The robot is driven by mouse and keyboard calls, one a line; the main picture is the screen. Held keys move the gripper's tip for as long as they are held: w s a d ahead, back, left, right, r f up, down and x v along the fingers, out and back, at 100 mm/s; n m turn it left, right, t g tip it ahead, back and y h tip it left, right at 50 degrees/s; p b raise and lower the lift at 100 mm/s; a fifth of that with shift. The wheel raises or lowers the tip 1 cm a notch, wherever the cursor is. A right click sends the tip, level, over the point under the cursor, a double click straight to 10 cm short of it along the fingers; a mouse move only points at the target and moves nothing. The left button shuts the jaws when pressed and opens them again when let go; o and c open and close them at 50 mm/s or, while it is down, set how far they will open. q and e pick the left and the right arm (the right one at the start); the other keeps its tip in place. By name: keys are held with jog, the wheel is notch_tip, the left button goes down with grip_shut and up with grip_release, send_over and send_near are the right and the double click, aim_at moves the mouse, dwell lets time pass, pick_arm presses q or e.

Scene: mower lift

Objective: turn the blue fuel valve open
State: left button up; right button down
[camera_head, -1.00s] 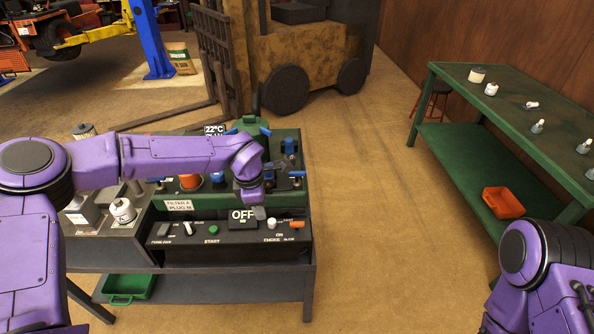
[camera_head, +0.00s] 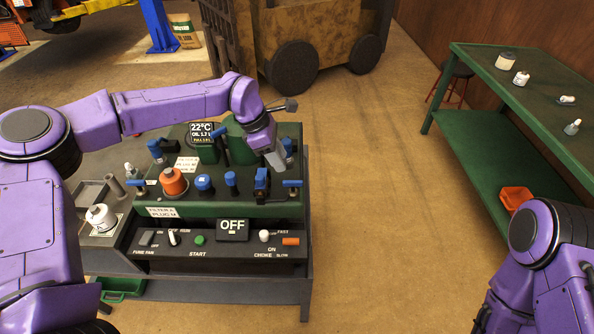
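A green engine block (camera_head: 232,211) stands on the bench and carries several blue parts. Blue lever handles show at its right front (camera_head: 292,183), beside an upright blue part (camera_head: 262,181), and at its back left (camera_head: 155,148). Another blue part (camera_head: 288,146) is partly behind my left gripper. No readable label tells which one is the fuel valve. My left gripper (camera_head: 276,160) points down over the right side of the block, close to these right-hand blue parts. Its fingers look close together, but the gap is unclear, as is any contact.
A control panel with an OFF display (camera_head: 232,230), switches and a green start button (camera_head: 199,240) fronts the block. An orange cap (camera_head: 174,181) and a 22°C display (camera_head: 201,133) stand on the left. A green table (camera_head: 490,130) is at right; the floor between is clear.

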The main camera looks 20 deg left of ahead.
aim_at(293, 181)
pick_arm(q)
jog(key=p+x, duration=0.1)
jog(key=x, duration=0.1)
jog(key=s+x, duration=0.1)
jog(key=x, duration=0.1)
jog(key=shift+d+f+p, duration=0.3)
jog(key=shift+d+p, duration=0.05)
jog(key=x, duration=0.3)
jog(key=p+x, duration=0.1)
jog(key=x, duration=0.1)
jog(key=shift+w+a, duration=0.1)
jog(key=shift+w, duration=0.2)
jog(key=shift+s, duration=0.15)
jog(key=shift+c, duration=0.3)
grip_shut()
